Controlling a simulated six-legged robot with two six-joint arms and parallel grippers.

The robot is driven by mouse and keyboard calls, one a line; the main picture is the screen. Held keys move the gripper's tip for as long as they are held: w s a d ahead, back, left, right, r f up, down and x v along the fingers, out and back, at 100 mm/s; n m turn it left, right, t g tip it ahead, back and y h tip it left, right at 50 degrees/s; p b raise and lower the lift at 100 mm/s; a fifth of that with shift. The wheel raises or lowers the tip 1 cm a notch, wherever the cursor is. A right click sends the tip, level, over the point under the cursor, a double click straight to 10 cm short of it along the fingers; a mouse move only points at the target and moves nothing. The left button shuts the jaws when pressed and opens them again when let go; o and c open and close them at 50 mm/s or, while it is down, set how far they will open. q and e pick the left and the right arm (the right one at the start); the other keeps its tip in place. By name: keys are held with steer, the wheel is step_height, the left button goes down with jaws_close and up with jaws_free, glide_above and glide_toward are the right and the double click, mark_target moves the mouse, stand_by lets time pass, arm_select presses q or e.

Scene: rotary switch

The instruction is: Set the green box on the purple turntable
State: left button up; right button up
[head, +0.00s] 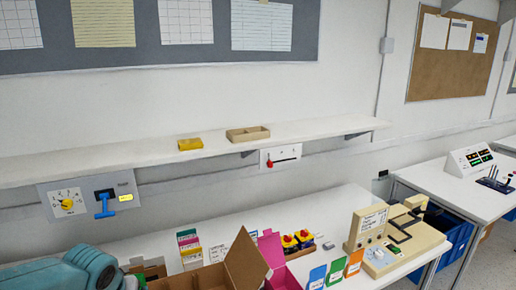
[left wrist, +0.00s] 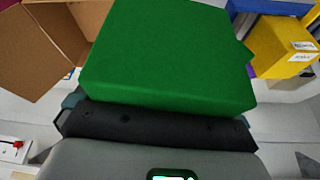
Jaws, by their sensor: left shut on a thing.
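A green box (left wrist: 165,55) fills the upper middle of the left wrist view. My left gripper (left wrist: 160,115), a dark bar in that view, is shut on the green box and covers its near edge. In the head view only my teal left arm (head: 80,268) shows at the bottom left; its gripper and the green box held in it are out of that picture. I cannot make out a purple turntable in either view. My right gripper is in neither view.
The bench (head: 345,200) carries an open brown carton (head: 245,263), an open magenta carton (head: 272,250), coloured cards (head: 336,270) and a beige device (head: 368,228). A wall shelf (head: 330,128) holds a yellow block (head: 190,144) and a wooden tray (head: 248,134). A dial panel (head: 85,192) hangs below it.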

arm_select(q)
steer(key=s+d+f+m+h, duration=0.1)
steer(key=d+f+m, duration=0.1)
steer(key=d+f, duration=0.3)
steer(key=s+d+f+m, duration=0.1)
steer(key=d+f+m, duration=0.15)
steer(key=d, duration=0.55)
step_height(320, 180, down, 10)
steer(key=b, duration=1)
steer(key=shift+s+f+n, duration=0.15)
steer(key=shift+s+n, duration=0.15)
steer(key=shift+n, duration=0.05)
steer(key=shift+s, duration=0.2)
